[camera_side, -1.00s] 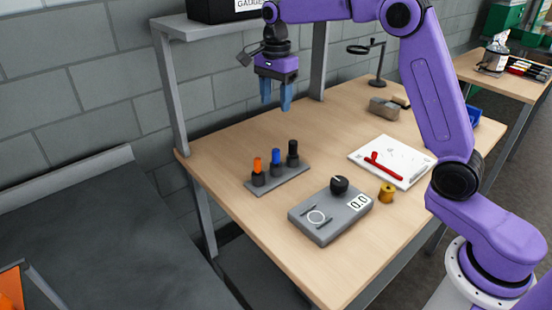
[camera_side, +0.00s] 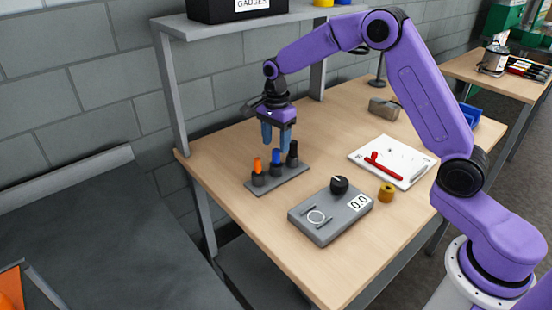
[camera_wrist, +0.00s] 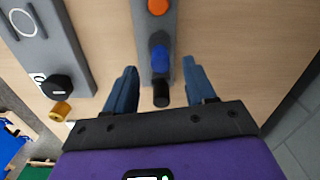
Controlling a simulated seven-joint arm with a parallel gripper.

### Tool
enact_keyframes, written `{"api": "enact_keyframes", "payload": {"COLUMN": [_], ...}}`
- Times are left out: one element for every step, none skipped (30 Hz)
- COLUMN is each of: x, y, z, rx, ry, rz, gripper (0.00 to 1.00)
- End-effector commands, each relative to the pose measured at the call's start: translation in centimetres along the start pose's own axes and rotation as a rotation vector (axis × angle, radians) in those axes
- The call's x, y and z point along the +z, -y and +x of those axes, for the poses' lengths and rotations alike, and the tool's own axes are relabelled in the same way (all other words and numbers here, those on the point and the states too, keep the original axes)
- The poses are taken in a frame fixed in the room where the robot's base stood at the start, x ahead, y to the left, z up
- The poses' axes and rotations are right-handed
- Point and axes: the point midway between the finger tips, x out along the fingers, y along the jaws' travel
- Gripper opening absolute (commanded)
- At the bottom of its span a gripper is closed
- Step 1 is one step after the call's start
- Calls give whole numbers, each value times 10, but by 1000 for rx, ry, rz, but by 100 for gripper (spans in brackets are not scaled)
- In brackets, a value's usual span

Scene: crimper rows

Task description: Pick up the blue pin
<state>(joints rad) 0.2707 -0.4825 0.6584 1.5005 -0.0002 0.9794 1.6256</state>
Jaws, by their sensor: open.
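The blue pin (camera_side: 276,157) stands upright in the middle holder of a grey rack (camera_side: 262,187), between an orange pin (camera_side: 257,165) and a black pin (camera_side: 293,149). My gripper (camera_side: 275,146) is open and empty, just above the rack near the blue and black pins. In the wrist view the gripper's fingers (camera_wrist: 160,92) spread on either side of the rack. The orange pin (camera_wrist: 158,6) is at the top edge.
A grey device with a black knob and a display (camera_side: 330,212) sits right of the rack. A yellow spool (camera_side: 386,192) and a white board with a red tool (camera_side: 392,162) lie further right. A shelf post (camera_side: 171,95) rises behind the rack. The table's front is clear.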

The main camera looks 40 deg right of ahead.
Motion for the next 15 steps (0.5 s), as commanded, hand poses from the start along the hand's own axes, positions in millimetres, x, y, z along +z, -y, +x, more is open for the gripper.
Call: {"api": "enact_keyframes", "payload": {"x": [-1, -1, -2, -2, -2, -3, -2, -2, -2, -2, -2, -2, -2, -2, -2], "y": [0, -1, -1, -1, -1, -1, 0, 0, 0, 0, 0, 0, 0, 0, 0], "z": [6, 10, 16, 21, 25, 31, 35, 38, 42, 44, 46, 47, 48, 48, 48], "rx": [2, 3, 4, 4, 4, 4, 3, 3, 3, 2, 1, 1, 0, 0, 0], "ry": [0, 0, 0, 0, 0, 0, 0, 0, 0, 0, 0, 0, 0, 0, 0], "rz": [0, 1, 1, 1, 1, 2, 1, 1, 1, 0, 1, 1, 1, 1, 1], "gripper": [55, 55, 55, 55, 55, 55, 55, 55, 55, 55, 55, 55, 55, 55, 55]}}
